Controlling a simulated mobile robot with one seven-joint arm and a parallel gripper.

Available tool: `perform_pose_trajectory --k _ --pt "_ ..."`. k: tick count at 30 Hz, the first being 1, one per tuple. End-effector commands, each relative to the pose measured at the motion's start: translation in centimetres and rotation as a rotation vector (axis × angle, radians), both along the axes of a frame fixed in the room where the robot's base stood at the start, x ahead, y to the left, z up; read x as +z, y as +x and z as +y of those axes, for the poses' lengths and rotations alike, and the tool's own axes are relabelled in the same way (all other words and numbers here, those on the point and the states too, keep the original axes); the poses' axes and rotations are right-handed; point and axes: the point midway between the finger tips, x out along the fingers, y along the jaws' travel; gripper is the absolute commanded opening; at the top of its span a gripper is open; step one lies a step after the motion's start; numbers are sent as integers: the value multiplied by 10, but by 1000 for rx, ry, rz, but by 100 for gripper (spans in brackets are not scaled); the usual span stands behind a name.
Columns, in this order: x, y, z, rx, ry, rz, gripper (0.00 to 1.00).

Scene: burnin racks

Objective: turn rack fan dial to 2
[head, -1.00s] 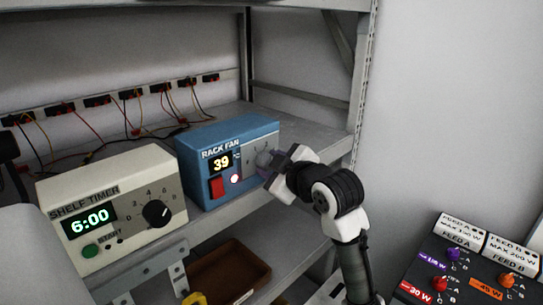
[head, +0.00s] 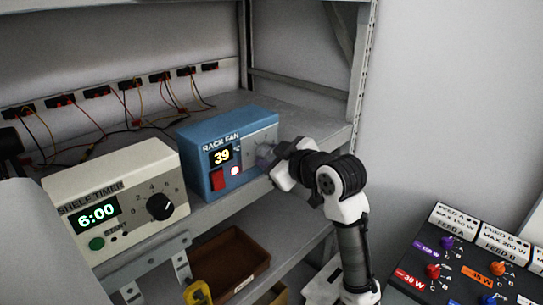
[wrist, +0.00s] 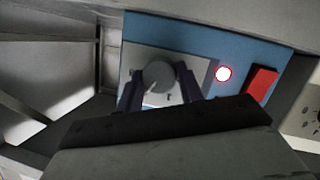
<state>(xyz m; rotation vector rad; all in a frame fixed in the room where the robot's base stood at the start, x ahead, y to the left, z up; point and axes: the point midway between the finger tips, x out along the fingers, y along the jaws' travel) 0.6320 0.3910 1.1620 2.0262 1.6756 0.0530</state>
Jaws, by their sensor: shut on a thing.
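The rack fan unit (head: 205,133) is a blue box on the shelf with a lit display reading 39, a red switch (head: 217,180) and a lit round lamp (head: 234,170). Its grey round dial (wrist: 160,77) sits on a pale panel in the wrist view, with a small dark mark on the panel below it. My gripper (wrist: 158,92) has one dark finger on each side of the dial and is shut on it. In the head view my gripper (head: 267,158) covers most of the dial, so its setting is hidden there.
The cream shelf timer (head: 110,178), reading 6:00 with a black knob (head: 160,207), stands left of the fan unit. A brown tray (head: 235,262) is on the lower shelf. A dark control panel (head: 455,262) with coloured knobs is at lower right. A shelf post (head: 357,85) rises behind my arm.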

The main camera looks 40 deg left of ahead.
Motion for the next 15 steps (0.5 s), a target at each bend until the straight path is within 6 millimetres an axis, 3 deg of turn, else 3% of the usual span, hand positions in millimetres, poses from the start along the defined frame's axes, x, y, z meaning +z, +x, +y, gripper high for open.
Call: perform_pose_trajectory --k 1,2,6,15 --pt "0 0 0 0 0 0 14" --pt "0 0 0 0 0 0 39" --pt "0 0 0 0 0 0 58" --pt "0 0 -1 -1 0 -1 59"
